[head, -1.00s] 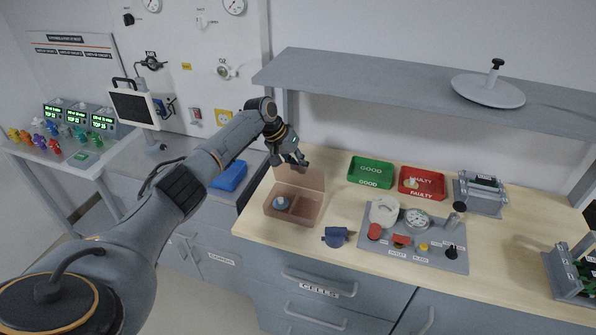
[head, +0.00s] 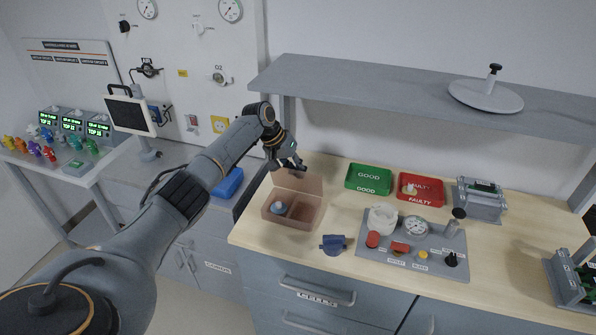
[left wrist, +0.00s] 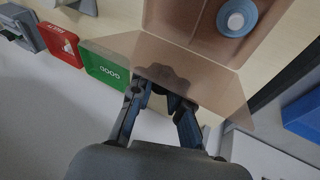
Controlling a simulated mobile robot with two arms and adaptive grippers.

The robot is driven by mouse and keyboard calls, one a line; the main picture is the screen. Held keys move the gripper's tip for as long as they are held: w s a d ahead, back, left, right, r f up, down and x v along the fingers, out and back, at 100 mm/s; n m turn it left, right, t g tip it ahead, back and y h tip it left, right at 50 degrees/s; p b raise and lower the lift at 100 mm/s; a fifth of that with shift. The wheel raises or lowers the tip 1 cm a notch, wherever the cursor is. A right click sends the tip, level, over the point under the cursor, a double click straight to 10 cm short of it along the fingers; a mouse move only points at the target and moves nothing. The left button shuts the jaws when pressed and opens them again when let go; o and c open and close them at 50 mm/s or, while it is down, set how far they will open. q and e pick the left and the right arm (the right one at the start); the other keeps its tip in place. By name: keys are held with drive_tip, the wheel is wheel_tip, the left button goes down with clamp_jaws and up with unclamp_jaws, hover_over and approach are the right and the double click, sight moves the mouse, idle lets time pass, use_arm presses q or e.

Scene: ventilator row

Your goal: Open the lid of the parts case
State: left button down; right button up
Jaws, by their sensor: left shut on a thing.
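The parts case (head: 270,215) is a translucent brown box on the wooden worktop, with a divider and a round blue-and-white part (head: 279,208) inside. Its lid (head: 302,183) stands raised at the back edge, so the inside shows. In the left wrist view the lid (left wrist: 215,85) spreads from the case towards my fingers, and the round part (left wrist: 237,18) shows too. My left gripper (head: 293,166) is at the lid's upper edge, shut on it; the fingertips (left wrist: 160,88) partly show through the lid. My right gripper is not in view.
A green GOOD tray (head: 369,179), a red FAULTY tray (head: 421,190) and a grey control panel (head: 400,255) lie to the right. A dark blue object (head: 333,244) lies in front of the case. A grey shelf (head: 400,88) overhangs the back. A blue bin (head: 228,183) is left.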

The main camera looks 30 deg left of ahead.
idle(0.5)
use_arm(q)
drive_tip(key=c, duration=1.3)
unclamp_jaws()
drive_tip(key=shift+r, duration=0.1)
drive_tip(key=v, duration=1.2)
drive_tip(key=shift+s, duration=0.1)
